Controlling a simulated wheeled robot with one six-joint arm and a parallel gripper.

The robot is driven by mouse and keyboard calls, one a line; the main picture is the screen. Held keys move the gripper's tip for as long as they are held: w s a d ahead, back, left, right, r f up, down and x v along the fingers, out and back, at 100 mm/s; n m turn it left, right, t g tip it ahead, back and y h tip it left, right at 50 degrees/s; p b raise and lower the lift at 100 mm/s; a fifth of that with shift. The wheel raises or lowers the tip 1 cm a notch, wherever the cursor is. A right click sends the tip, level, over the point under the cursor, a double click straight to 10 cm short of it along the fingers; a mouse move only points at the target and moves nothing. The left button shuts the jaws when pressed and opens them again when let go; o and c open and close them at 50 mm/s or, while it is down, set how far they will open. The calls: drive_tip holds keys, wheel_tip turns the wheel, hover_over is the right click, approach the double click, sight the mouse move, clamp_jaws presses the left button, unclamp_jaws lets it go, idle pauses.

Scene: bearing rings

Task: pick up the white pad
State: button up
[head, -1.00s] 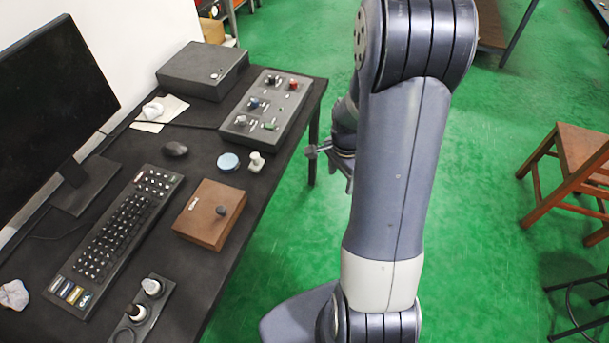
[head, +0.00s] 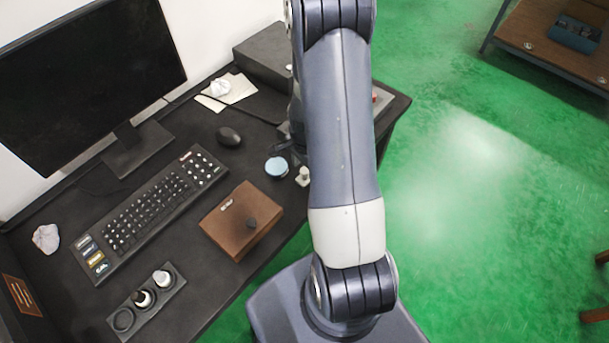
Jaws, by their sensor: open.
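No thing is plainly a white pad. A crumpled white piece (head: 220,88) lies on pale flat sheets (head: 240,90) at the back of the desk. Another crumpled whitish piece (head: 46,238) lies left of the keyboard. A small white knobbed piece (head: 302,176) stands near the desk's right edge, beside a pale blue round disc (head: 277,167). My gripper (head: 289,147) shows only as a dark part left of my arm, near the disc and knobbed piece. My arm hides most of it, and I see nothing held.
A dark box (head: 262,60) stands behind.

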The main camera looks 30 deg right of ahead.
sight(304, 170)
drive_tip(key=shift+w+f, duration=0.1)
drive_tip(key=shift+f, duration=1.55)
drive_tip(key=c, duration=1.1)
drive_tip(key=shift+r, duration=0.1)
drive_tip(key=shift+c, duration=0.2)
drive_tip(key=shift+r, duration=4.95)
